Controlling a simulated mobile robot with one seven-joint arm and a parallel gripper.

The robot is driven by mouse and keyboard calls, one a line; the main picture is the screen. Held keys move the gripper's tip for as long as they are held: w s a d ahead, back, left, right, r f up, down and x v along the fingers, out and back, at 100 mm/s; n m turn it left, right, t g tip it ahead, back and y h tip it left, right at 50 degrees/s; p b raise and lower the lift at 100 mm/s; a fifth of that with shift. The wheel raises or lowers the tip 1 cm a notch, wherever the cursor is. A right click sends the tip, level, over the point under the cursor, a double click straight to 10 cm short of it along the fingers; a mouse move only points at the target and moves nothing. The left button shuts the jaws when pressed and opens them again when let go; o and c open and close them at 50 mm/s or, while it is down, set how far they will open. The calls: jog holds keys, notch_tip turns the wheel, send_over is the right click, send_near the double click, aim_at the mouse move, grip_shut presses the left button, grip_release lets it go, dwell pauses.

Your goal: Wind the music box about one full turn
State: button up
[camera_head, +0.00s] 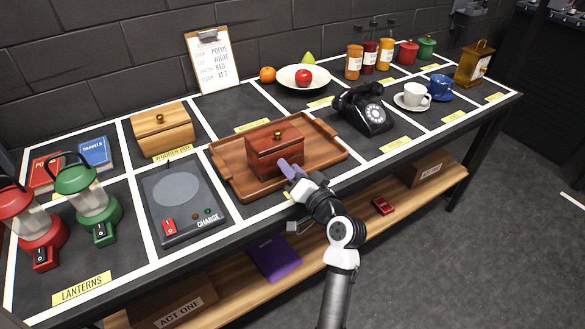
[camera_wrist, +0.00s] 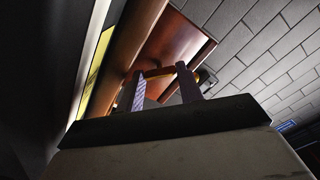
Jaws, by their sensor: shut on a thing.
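The music box (camera_head: 274,150) is a reddish-brown wooden box with a brass knob on its lid. It sits upright on a wooden tray (camera_head: 222,176), lid closed. My gripper (camera_head: 286,167) reaches the box's front right side from the front of the table. In the wrist view my gripper (camera_wrist: 166,88) has its two purple fingers shut on a brass-coloured winding key (camera_wrist: 158,72), close to the box's reddish face (camera_wrist: 176,45). The fingers hide the key in the head view, and how far it is turned cannot be told.
A charger pad (camera_head: 180,200) and a wooden box (camera_head: 161,131) stand left of the tray. A black telephone (camera_head: 364,110) stands to its right. Lanterns (camera_head: 92,205) are at the far left. A shelf with a purple book (camera_head: 273,259) lies under the table.

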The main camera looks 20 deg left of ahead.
dwell(0.3)
jog(key=o, duration=0.7)
jog(key=shift+d, duration=0.1)
jog(key=b+v, duration=0.3)
jog(key=v, duration=1)
jog(key=shift+s+d, duration=0.2)
jog(key=shift+s, duration=0.05)
